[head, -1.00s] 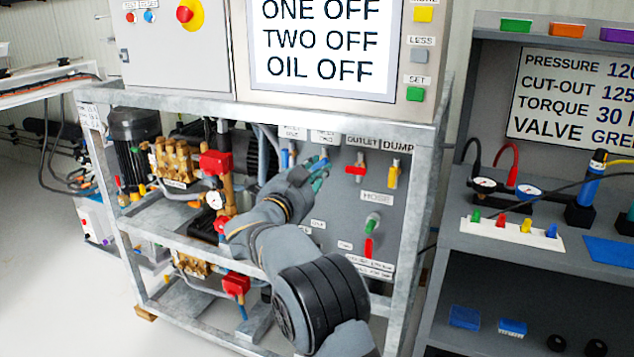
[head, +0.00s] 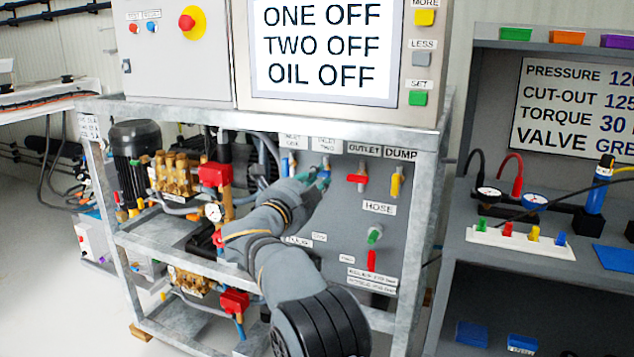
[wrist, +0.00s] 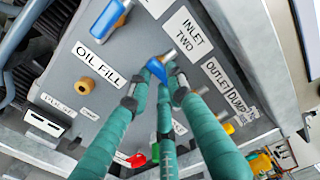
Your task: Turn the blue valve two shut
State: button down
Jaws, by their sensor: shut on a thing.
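The blue valve two (wrist: 156,68) sits under the INLET TWO label (wrist: 185,35) on the grey panel. Its blue handle lies at a slant in the wrist view, with a metal stem at its upper right. My gripper (wrist: 157,92) has teal fingers closed around the handle's lower part, which they partly hide. In the head view my gripper (head: 318,181) is at the panel below the INLET TWO label, and only a little blue shows there. The screen (head: 322,45) reads ONE OFF, TWO OFF, OIL OFF.
Another blue valve (wrist: 108,19) stands to the left under INLET ONE. The red outlet valve (head: 358,178) and yellow dump valve (head: 396,182) are close on the right. The frame's post (head: 424,205) bounds the panel's right side.

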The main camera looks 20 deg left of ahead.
dwell(0.4)
jog(key=c, duration=1.6)
grip_release()
jog(key=shift+o, duration=0.2)
jog(key=shift+s, duration=0.1)
jog(key=s, duration=1.1)
jog(key=shift+s+a, duration=0.4)
jog(key=shift+w, duration=0.1)
jog(key=w, duration=1.1)
jog(key=shift+w+d, duration=0.4)
